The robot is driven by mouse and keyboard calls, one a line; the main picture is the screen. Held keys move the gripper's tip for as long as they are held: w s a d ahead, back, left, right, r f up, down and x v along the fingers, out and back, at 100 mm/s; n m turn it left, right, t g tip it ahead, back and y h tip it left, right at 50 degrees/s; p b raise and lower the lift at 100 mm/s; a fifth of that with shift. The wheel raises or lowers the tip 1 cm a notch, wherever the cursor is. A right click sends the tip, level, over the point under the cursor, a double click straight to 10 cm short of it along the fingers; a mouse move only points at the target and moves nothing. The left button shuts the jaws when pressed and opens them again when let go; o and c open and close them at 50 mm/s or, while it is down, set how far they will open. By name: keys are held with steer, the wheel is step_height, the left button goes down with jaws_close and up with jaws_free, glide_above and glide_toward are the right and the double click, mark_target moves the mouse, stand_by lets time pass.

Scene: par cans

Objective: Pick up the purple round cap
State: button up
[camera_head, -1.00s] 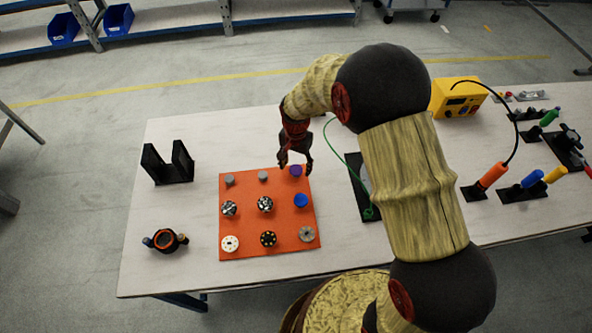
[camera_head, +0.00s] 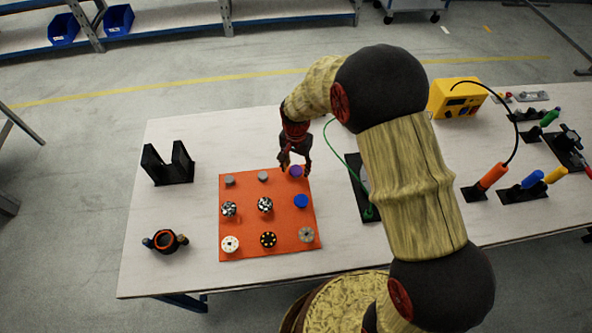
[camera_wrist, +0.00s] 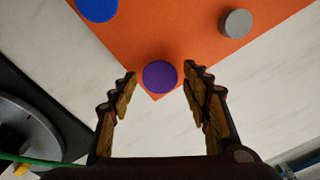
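The purple round cap (camera_head: 295,171) sits near the far right corner of the orange mat (camera_head: 283,228). In the wrist view the purple cap (camera_wrist: 160,75) lies between and slightly beyond the two fingertips. My gripper (camera_head: 294,168) is just above the cap in the head view. In the wrist view my gripper (camera_wrist: 160,76) is open, with one finger on each side of the cap and a gap to both. Whether the fingertips are at the cap's height is hard to tell.
A blue cap (camera_head: 301,201) and a grey cap (camera_head: 263,176) are the nearest neighbours on the mat, with several others. A dark plate with a green cable (camera_head: 352,160) lies to the right. A black bracket (camera_head: 168,166) stands at the left on the white table (camera_head: 200,130).

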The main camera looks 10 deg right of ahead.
steer(key=c, duration=0.6)
